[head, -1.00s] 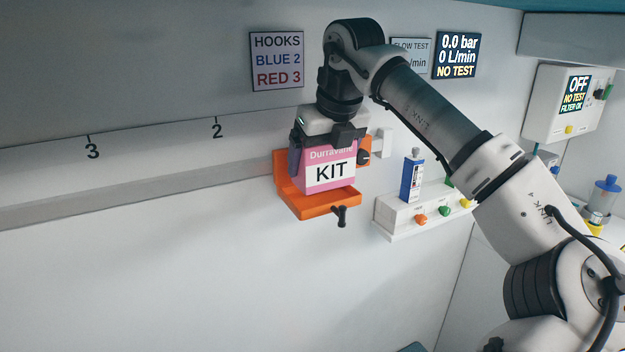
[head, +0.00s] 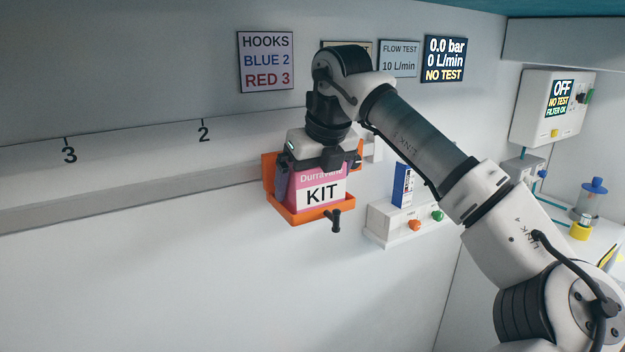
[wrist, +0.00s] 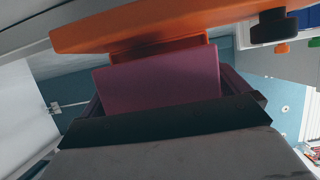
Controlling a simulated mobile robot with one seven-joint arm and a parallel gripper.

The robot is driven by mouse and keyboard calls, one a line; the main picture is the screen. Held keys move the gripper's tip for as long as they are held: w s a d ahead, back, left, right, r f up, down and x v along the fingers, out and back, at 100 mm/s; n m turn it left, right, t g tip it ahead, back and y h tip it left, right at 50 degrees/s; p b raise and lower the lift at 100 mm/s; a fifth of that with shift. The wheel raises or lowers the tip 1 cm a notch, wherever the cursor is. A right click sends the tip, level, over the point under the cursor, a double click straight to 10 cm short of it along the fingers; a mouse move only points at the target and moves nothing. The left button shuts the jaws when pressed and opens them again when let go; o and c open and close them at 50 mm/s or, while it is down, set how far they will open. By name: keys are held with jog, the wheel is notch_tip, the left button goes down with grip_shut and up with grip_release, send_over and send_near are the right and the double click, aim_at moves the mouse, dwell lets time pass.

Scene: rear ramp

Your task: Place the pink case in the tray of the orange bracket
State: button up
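The pink case (head: 320,194), with a white KIT label, is at the orange bracket (head: 309,213) on the wall in the head view. Its lower edge is down at the tray, behind the tray's front lip; whether it touches the tray floor is hidden. My gripper (head: 316,178) is above the case, its fingers on either side, shut on it. In the wrist view the case (wrist: 160,78) shows dark pink between the fingers, with the orange bracket (wrist: 150,32) beyond it. A dark clamp handle (head: 334,219) sticks out at the bracket's front.
A white shelf (head: 385,232) with coloured knobs and a blue box (head: 403,186) stands right of the bracket. A wall rail (head: 120,198) with numbers 2 and 3 runs left. Signs hang above. The wall below the bracket is clear.

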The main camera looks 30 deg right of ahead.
jog(key=shift+r, duration=0.1)
jog(key=shift+r+p, duration=0.25)
jog(key=shift+p, duration=0.05)
jog(key=p+v, duration=0.4)
jog(key=v, duration=0.3)
jog(key=shift+s+r, duration=0.1)
jog(key=shift+r, duration=0.05)
